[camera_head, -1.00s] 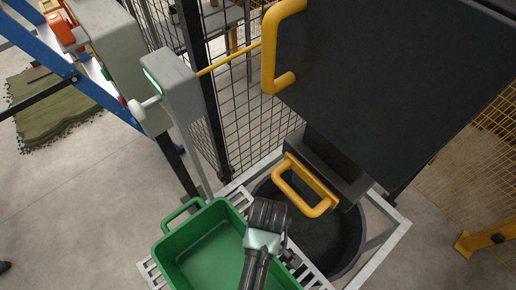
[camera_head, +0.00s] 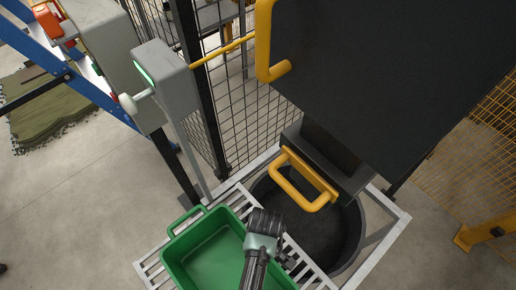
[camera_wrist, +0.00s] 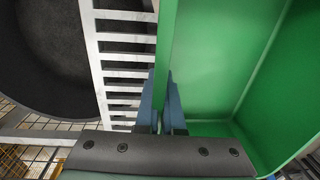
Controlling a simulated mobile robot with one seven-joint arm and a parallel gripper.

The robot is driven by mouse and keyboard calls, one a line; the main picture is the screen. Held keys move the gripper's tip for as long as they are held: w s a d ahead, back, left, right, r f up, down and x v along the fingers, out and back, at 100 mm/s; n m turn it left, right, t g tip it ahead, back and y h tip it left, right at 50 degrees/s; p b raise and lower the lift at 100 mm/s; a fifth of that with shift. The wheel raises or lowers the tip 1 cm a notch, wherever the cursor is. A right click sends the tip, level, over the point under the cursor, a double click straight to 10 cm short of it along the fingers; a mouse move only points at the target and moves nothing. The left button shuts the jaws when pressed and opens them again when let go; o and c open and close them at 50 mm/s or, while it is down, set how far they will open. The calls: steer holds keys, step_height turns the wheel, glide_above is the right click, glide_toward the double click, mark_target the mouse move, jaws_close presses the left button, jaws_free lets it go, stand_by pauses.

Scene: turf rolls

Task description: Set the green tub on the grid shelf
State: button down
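The green tub (camera_head: 205,262) is upright over the slatted grid shelf (camera_head: 153,262), with its handle at the upper left. Slats show to its left and along its right side; its lower part is cut off by the frame. I cannot tell whether its base touches the slats. My gripper (camera_head: 265,222) is at the tub's right wall. In the wrist view, my gripper's blue fingers (camera_wrist: 160,105) stand on both sides of the tub's wall (camera_wrist: 164,50), close together, shut on it. The shelf slats (camera_wrist: 125,55) lie just left of that wall.
A round black bin (camera_head: 335,238) sits in the frame right of the shelf. A yellow handle (camera_head: 300,182) and a big dark panel (camera_head: 390,80) stand above it. A grey post with a box (camera_head: 165,80) and mesh fence (camera_head: 245,110) stand behind.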

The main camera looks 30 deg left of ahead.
steer(key=c, duration=1)
jaws_free()
steer(key=shift+f, duration=0.1)
steer(key=shift+c, duration=0.2)
step_height(320, 180, up, 12)
steer(key=p, duration=0.2)
steer(key=shift+w+d, duration=0.2)
steer(key=shift+w, duration=0.25)
